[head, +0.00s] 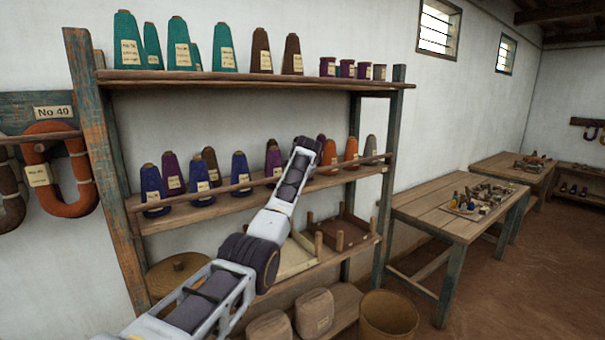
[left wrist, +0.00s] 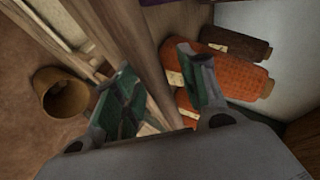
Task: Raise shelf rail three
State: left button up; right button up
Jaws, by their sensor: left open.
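A long thin wooden rail (head: 235,187) runs across the front of the middle shelf (head: 215,205), before the yarn cones. No number shows on it, so I cannot tell if it is rail three. My left arm reaches up across the shelf unit to the rail's right half; its gripper is not clearly visible in the head view. In the left wrist view my left gripper (left wrist: 160,82) is open, its green-padded fingers apart. A wooden length (left wrist: 150,45) runs toward the gap between them; I cannot tell whether it is rail or shelf edge. My right gripper is out of view.
Orange cones (left wrist: 232,75) lie close beside one finger; blue cones (head: 152,190) stand farther left. The top shelf (head: 250,79) holds more cones and small spools. A basket (head: 388,315) stands on the floor, and a table (head: 420,206) with small items stands right.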

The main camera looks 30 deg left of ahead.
pick_arm(q)
jog(key=shift+s+d, duration=0.1)
jog(key=v, duration=1.1)
jog(key=shift+s+r, duration=0.25)
jog(key=shift+s, duration=0.05)
dwell(0.5)
jog(key=shift+d+n, duration=0.15)
jog(key=shift+n, duration=0.15)
dwell(0.4)
